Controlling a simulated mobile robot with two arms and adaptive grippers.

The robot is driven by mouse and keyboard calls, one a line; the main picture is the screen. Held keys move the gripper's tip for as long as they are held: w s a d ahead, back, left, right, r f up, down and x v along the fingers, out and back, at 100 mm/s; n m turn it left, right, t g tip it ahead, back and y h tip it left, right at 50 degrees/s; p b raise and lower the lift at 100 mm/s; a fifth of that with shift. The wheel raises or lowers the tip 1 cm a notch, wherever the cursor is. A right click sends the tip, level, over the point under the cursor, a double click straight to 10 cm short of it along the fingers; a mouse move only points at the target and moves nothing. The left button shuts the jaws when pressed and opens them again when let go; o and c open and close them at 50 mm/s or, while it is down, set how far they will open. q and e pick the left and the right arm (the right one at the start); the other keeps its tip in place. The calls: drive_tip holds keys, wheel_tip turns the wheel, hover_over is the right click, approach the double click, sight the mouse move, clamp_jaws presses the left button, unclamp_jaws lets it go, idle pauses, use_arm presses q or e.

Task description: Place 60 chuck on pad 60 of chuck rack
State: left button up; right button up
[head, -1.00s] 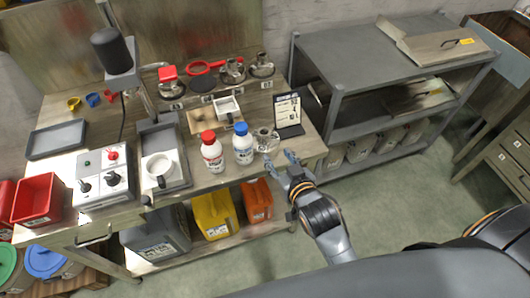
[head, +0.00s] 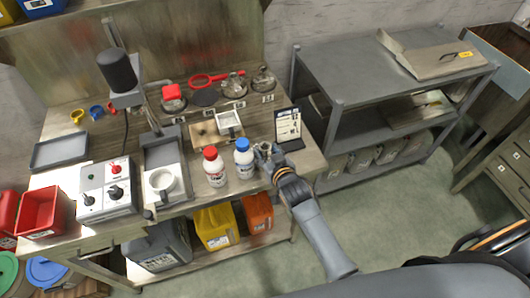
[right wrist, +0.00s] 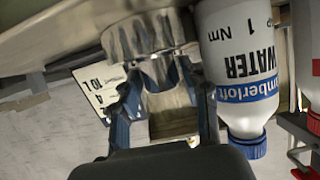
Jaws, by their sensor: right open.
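A shiny metal chuck (head: 264,147) stands at the front right of the bench, beside the white, blue-capped bottle. My right gripper (head: 269,158) is at the chuck, partly hiding it. In the right wrist view the ribbed metal chuck (right wrist: 148,38) lies ahead of and partly between the open fingers (right wrist: 165,100); contact cannot be told. Its size mark is not readable. The chuck rack at the back holds a red-topped chuck (head: 172,93), a bare dark pad (head: 204,97) and two metal chucks (head: 233,86), (head: 263,79). Its small labels are unreadable. My left gripper is not in view.
The blue-capped water bottle (head: 244,157) stands close left of my gripper, with a red-capped bottle (head: 214,166) beyond. A sign card (head: 288,126) stands just behind right. A wooden block with white tray (head: 228,122) lies before the rack. A grey shelf (head: 385,75) is right.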

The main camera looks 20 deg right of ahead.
drive_tip(key=shift+w+f, duration=0.15)
drive_tip(key=shift+w, duration=0.45)
drive_tip(key=shift+w+f, duration=0.25)
drive_tip(key=shift+w, duration=0.15)
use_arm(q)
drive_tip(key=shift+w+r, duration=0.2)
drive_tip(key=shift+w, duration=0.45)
use_arm(e)
clamp_jaws()
drive_tip(key=shift+r, duration=0.15)
drive_tip(key=shift+r, duration=0.1)
